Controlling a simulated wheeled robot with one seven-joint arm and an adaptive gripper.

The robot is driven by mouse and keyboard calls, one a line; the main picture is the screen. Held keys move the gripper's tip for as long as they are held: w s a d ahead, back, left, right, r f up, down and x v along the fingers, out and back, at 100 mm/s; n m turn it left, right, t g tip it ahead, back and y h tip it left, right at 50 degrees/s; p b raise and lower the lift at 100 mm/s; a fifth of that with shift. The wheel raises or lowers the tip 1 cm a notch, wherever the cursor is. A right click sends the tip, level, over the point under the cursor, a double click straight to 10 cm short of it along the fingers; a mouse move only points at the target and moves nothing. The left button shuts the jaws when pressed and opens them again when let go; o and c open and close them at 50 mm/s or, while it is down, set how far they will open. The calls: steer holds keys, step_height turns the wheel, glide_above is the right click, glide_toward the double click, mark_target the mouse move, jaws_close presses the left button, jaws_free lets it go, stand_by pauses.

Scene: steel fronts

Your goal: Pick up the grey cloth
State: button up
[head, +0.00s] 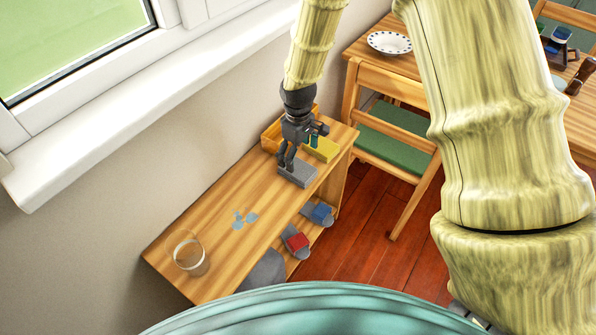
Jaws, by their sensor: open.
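The grey cloth (299,174) is a flat, folded rectangle lying on the wooden bench (213,217), towards its far end. My gripper (285,166) points down over the cloth's left end, with its fingers apart and nothing seen between them. The fingertips are close to the cloth; I cannot tell whether they touch it. My gripper hides part of the cloth's far left side.
A yellow folded piece (324,150) lies just behind the cloth, near a wooden tray (270,136). A glass (188,254) and a bluish spill (243,219) are on the near half. A chair (388,131) stands right; the window wall is left.

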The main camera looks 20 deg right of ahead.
mark_target(297, 168)
steer(key=shift+w+a+f, duration=0.1)
steer(key=shift+f, duration=3.3)
steer(key=c, duration=1.1)
